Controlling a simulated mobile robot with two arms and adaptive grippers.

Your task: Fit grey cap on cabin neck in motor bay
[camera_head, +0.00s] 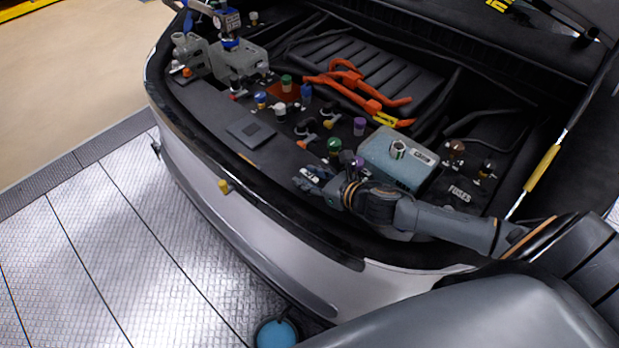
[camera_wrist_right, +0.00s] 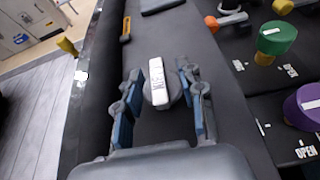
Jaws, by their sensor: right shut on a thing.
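My right gripper (camera_head: 312,178) is over the front edge of the motor bay, its arm coming in from the right. In the right wrist view the grey cap (camera_wrist_right: 160,97), round with a white label strip on top, sits between the two blue-padded fingertips (camera_wrist_right: 160,105). The gripper is shut on it. Grey reservoirs with necks (camera_head: 240,60) stand in the far left corner of the bay (camera_head: 215,115). I cannot tell which neck is the cabin one; labels there are too small to read.
Green (camera_head: 334,146), purple (camera_head: 359,126) and other coloured caps stand close to the gripper. A fuse box (camera_head: 400,158) is right of it. Orange cables (camera_head: 350,85) cross the middle.

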